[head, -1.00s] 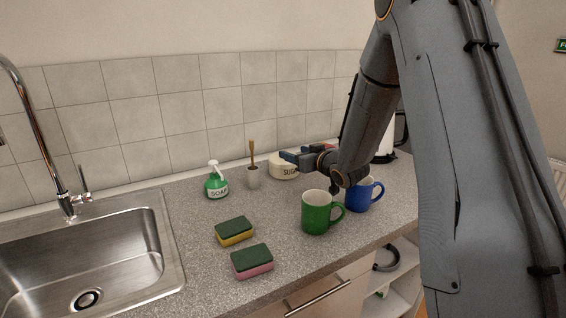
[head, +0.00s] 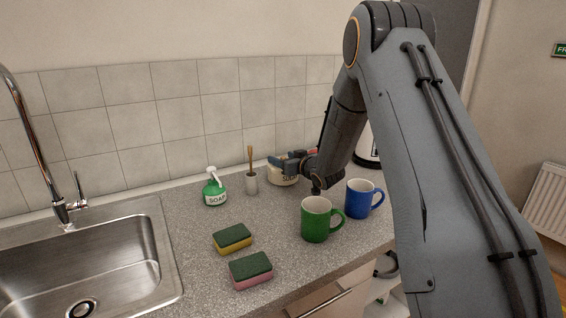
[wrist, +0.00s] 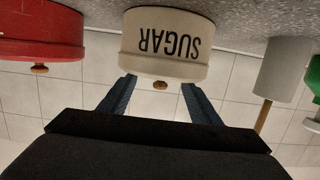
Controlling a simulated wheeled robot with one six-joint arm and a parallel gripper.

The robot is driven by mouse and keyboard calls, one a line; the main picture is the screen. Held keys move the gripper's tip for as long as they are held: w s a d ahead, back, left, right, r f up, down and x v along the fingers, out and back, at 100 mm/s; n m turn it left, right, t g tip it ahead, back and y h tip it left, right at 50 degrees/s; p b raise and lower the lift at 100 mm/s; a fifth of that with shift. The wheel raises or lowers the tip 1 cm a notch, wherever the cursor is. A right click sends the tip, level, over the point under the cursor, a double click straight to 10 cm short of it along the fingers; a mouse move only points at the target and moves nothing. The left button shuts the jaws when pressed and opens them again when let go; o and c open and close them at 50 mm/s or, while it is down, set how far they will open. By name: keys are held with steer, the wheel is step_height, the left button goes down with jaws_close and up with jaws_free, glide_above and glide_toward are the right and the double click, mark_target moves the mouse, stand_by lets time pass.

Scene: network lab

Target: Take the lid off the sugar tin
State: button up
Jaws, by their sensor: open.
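The sugar tin (wrist: 168,38) is cream with the word SUGAR on it. In the wrist view it appears upside down at the top centre. Its lid (wrist: 160,74) has a small brown knob (wrist: 160,86) and is on the tin. My gripper (wrist: 160,86) is open, with one blue finger on each side of the knob in the picture; I cannot tell whether either touches the lid. In the head view my gripper (head: 281,160) covers much of the tin (head: 275,181) at the back of the counter.
A red tin (wrist: 38,32) stands beside the sugar tin. A brush holder (head: 251,184) and green soap bottle (head: 215,190) stand left of it. Green (head: 317,222) and blue (head: 360,203) mugs stand in front. Two sponges (head: 232,243) lie near the sink (head: 95,265).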

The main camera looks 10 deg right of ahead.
steer(key=shift+w, duration=0.1)
steer(key=shift+f, duration=0.1)
jaws_close()
stand_by(0.3)
